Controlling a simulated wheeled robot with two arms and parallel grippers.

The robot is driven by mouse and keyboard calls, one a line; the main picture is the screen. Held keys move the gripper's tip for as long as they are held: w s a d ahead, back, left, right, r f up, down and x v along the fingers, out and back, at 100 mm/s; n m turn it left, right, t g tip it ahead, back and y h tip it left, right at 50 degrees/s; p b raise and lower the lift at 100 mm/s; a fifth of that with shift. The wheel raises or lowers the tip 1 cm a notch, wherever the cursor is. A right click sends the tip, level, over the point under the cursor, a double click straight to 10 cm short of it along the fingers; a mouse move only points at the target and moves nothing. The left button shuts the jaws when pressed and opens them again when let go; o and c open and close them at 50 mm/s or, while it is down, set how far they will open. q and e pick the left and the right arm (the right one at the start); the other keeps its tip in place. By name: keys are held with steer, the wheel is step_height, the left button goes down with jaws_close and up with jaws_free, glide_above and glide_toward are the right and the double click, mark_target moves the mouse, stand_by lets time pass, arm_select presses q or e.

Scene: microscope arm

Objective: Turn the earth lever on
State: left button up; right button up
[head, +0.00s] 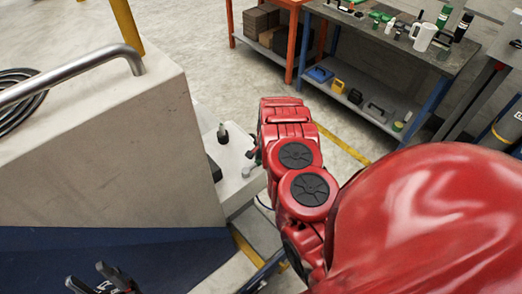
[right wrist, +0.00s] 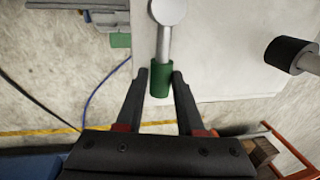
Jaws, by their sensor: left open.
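A lever with a metal stem and green grip (right wrist: 161,80) stands out from the pale cabinet in the right wrist view. My right gripper (right wrist: 161,76) has one finger on each side of the green grip, and both fingertips appear to touch it. A second lever with a black grip (right wrist: 286,55) is apart at the right. In the head view a dark-gripped lever (head: 222,134) stands on the white housing, and my red right arm hides most of my right gripper. No label showing which is the earth lever is readable. My left gripper (head: 108,278) is open and empty at the lower left.
A large pale cabinet block with a metal rail (head: 75,78) fills the left of the head view. A workbench (head: 400,40) with bottles and tools stands at the back right, beside an orange rack (head: 293,45). Concrete floor lies between.

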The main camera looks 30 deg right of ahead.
steer(key=o, duration=0.3)
steer(key=shift+s+d+r, duration=0.1)
steer(key=shift+d+r, duration=0.05)
steer(key=shift+r, duration=0.7)
steer(key=s+r+p, duration=0.1)
steer(key=r+p, duration=0.2)
steer(key=r, duration=0.2)
steer(key=s+r+p, duration=0.1)
steer(key=r+p, duration=0.2)
steer(key=r, duration=0.2)
steer(key=s+r+p, duration=0.1)
steer(key=r+p, duration=0.2)
steer(key=r, duration=0.2)
steer(key=shift+s+d+r, duration=0.1)
steer(key=shift+r, duration=0.1)
steer(key=shift+f, duration=0.1)
